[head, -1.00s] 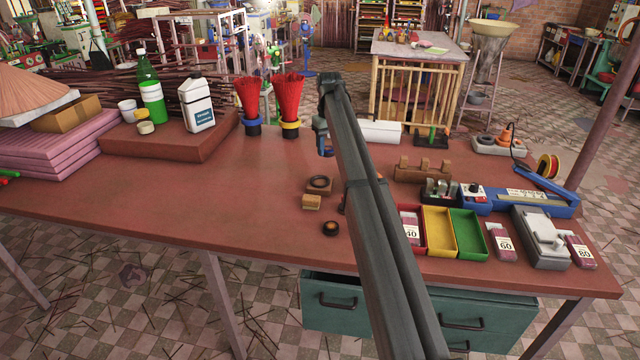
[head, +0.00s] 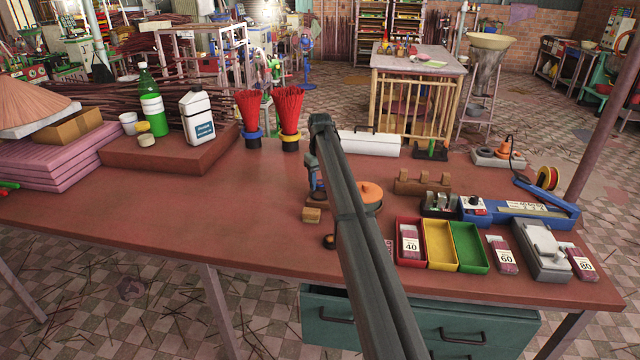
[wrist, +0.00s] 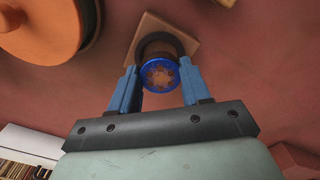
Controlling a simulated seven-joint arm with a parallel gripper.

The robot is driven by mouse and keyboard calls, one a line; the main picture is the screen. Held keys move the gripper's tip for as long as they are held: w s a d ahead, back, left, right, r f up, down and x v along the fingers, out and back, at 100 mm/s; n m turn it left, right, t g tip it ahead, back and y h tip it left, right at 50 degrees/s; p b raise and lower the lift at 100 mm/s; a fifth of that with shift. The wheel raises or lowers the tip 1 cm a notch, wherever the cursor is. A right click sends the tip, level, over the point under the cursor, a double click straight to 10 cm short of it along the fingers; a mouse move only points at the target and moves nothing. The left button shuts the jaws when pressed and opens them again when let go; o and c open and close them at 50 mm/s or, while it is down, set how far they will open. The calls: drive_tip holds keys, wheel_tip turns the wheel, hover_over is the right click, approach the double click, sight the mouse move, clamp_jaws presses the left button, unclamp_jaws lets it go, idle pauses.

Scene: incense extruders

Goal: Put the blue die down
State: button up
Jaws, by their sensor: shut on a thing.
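The blue die (wrist: 158,76) is a short round piece with a blue rim and a star-shaped pattern on its brownish face. My gripper (wrist: 159,72) is shut on it, one blue finger on each side. Behind the die in the wrist view is a dark ring on a square wooden base (wrist: 185,44). The die lines up over this ring; I cannot tell whether it touches. In the head view my gripper (head: 318,194) is low over the table, hiding the die and most of the wooden base.
An orange-topped round thing (head: 371,192) stands close to the right of my gripper. A small wooden block (head: 312,215) lies in front. Red, yellow (head: 438,243) and green trays are further right. The table's left middle (head: 200,205) is clear.

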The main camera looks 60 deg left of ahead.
sight(320, 183)
drive_tip(key=shift+f, duration=0.45)
drive_tip(key=shift+f, duration=0.6)
drive_tip(key=o, duration=1.2)
drive_tip(key=shift+r, duration=0.1)
wheel_tip(320, 183, up, 13)
drive_tip(key=shift+r, duration=0.1)
